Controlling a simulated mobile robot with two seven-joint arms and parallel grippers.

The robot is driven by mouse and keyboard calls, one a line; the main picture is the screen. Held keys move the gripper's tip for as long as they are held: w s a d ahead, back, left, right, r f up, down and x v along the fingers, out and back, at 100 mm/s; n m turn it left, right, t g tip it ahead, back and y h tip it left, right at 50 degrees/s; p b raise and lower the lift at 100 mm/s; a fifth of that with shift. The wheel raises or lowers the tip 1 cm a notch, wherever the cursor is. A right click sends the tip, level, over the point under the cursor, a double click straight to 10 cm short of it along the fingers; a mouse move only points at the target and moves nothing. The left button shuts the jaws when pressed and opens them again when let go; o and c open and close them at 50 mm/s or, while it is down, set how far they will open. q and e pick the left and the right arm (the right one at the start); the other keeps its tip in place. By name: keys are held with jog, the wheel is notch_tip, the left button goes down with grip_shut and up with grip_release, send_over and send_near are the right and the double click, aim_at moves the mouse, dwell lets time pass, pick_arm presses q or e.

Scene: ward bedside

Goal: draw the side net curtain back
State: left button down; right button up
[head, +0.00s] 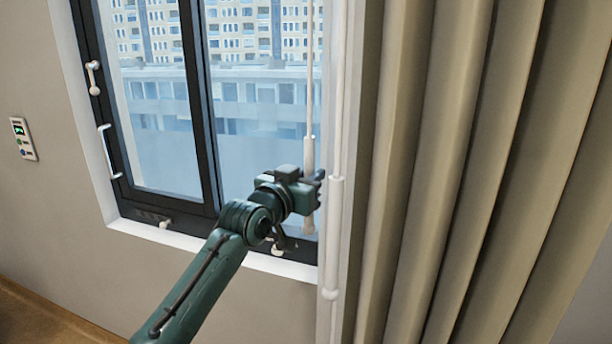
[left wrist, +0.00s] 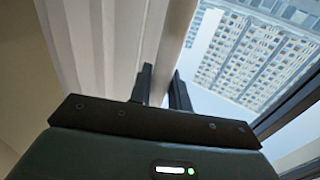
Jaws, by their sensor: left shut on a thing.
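The white net curtain (head: 336,70) is gathered in a narrow upright band at the window's right side, beside the heavy beige drape. A thin pale wand with a thicker handle (head: 309,155) hangs in front of the glass, just left of the net. My left gripper (head: 318,187) is at the handle, with its fingers closed on it; the handle shows above and below the jaws. In the left wrist view the two dark fingers (left wrist: 165,88) stand close together, with a pale strip passing at them and white folds (left wrist: 110,45) to the left. My right gripper is out of view.
The beige drape (head: 470,170) fills the right side. A second white rod (head: 336,200) hangs close right of my gripper. The dark window frame (head: 205,120) has handles, above a white sill (head: 210,245). A wall control (head: 23,139) is at far left.

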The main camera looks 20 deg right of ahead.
pick_arm(q)
jog(key=c, duration=1.4)
grip_release()
jog(key=shift+s+d, duration=0.2)
jog(key=shift+d, duration=0.1)
jog(key=shift+o, duration=0.2)
jog(key=shift+a, duration=0.15)
jog(key=b+v, duration=0.2)
jog(key=v, duration=1.1)
jog(key=shift+b, duration=0.3)
